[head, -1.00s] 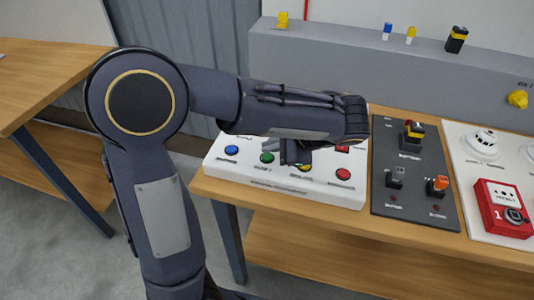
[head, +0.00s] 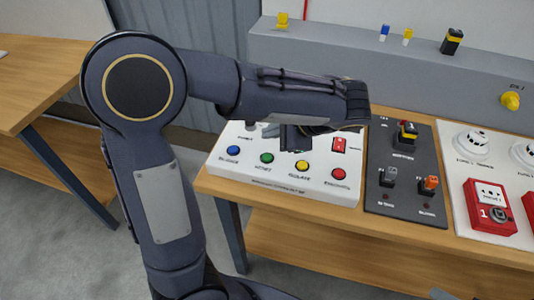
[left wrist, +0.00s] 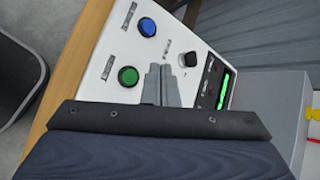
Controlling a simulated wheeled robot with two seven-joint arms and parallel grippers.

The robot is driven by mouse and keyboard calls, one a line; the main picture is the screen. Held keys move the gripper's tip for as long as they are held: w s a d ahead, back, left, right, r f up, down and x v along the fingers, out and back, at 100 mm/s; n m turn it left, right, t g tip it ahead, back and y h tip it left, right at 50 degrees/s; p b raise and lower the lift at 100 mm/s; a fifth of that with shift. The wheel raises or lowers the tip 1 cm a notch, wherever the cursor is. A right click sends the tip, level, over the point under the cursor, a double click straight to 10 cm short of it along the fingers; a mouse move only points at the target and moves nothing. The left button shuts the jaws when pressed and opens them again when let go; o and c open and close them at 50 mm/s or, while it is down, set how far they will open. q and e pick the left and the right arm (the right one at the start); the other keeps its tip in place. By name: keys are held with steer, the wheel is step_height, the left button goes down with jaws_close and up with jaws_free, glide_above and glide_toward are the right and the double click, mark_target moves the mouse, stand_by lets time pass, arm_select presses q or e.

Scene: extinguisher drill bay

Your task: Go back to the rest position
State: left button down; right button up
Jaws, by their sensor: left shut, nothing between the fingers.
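My left gripper (head: 295,140) is shut and empty. In the head view it hangs below my forearm, over the back part of the white button panel (head: 262,188). The forearm hides part of that panel. Blue (head: 233,150), green (head: 267,158), yellow (head: 302,166) and red (head: 339,174) buttons show in front of the gripper. In the left wrist view the closed fingers (left wrist: 161,86) show against the panel, between the green button (left wrist: 128,76) and a black knob (left wrist: 188,60).
A dark switch panel (head: 400,220) and a white panel with a red call point (head: 490,207) stand to the right on the wooden bench (head: 300,222). A grey ledge (head: 350,70) runs behind. Another wooden table (head: 45,75) is at left. Grey floor is free between them.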

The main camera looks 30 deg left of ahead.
stand_by(0.5)
arm_select(q)
steer(key=s, duration=0.1)
steer(key=s+a+n+h, duration=0.1)
steer(key=s+a+f+h, duration=0.1)
steer(key=s, duration=0.1)
steer(key=shift+n+g, duration=0.3)
steer(key=s+d+f+n+t+h, duration=0.1)
steer(key=s+d+n+t+h, duration=0.1)
steer(key=s+n+h, duration=0.3)
steer(key=s+d+f+n+t+h, duration=0.1)
steer(key=s+d+n+t+h, duration=0.2)
steer(key=s+n+h, duration=0.2)
steer(key=shift+s+f+h, duration=0.2)
steer(key=shift+s+h, duration=0.3)
steer(key=shift+s, duration=1)
